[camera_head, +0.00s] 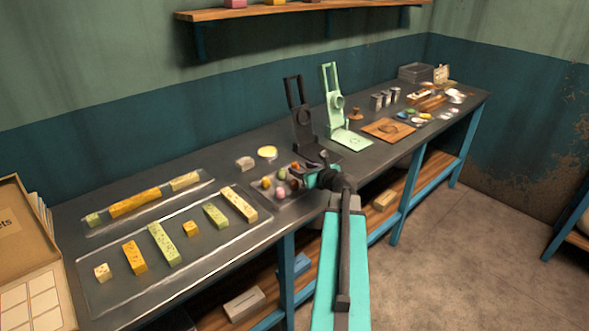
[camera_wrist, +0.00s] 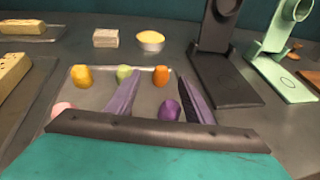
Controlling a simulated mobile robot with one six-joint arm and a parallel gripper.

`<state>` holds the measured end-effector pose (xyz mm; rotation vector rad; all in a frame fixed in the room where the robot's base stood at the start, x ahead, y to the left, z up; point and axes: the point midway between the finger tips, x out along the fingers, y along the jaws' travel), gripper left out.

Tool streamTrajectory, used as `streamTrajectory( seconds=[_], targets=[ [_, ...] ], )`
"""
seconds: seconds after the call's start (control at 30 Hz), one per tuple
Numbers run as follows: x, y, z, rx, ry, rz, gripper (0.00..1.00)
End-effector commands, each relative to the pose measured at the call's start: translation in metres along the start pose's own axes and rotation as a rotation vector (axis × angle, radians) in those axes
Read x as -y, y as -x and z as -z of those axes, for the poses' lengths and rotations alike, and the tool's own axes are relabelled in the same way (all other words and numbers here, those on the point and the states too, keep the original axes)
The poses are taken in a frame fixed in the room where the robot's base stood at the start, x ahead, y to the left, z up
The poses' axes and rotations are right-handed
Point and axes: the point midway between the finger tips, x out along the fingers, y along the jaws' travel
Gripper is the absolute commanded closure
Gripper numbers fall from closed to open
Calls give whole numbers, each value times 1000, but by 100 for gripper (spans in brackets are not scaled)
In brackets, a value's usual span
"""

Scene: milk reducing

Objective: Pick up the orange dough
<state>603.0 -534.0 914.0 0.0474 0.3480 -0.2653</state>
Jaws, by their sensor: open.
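The orange dough (camera_wrist: 161,75) is a small upright lump on the far right part of a clear tray (camera_wrist: 68,84). In the wrist view my gripper (camera_wrist: 159,84) is open. Its two purple fingers reach over the tray, one on each side of the orange dough's line, and the dough appears between and just beyond the fingertips. No contact is visible. In the head view my gripper (camera_head: 313,177) is at the tray's right side and hides part of it.
A yellow dough (camera_wrist: 81,77), a green dough (camera_wrist: 123,72), a pink dough (camera_wrist: 62,108) and a purple dough (camera_wrist: 168,110) share the tray. A black press (camera_wrist: 222,78) and a mint press (camera_wrist: 280,80) stand to the right. A yellow-filled bowl (camera_wrist: 151,40) is behind.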

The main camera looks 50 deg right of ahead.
Motion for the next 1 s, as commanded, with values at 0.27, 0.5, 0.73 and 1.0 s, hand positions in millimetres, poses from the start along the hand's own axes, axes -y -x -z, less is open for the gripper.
streamTrajectory(
  seconds=[0.27,0.5,0.73,1.0],
  targets=[
    [3,-28,-3,0,0,-1,52],
    [3,-42,-2,0,0,1,52],
    [2,-43,-2,1,0,1,52],
    [2,-43,-2,1,0,1,52]
  ],
)
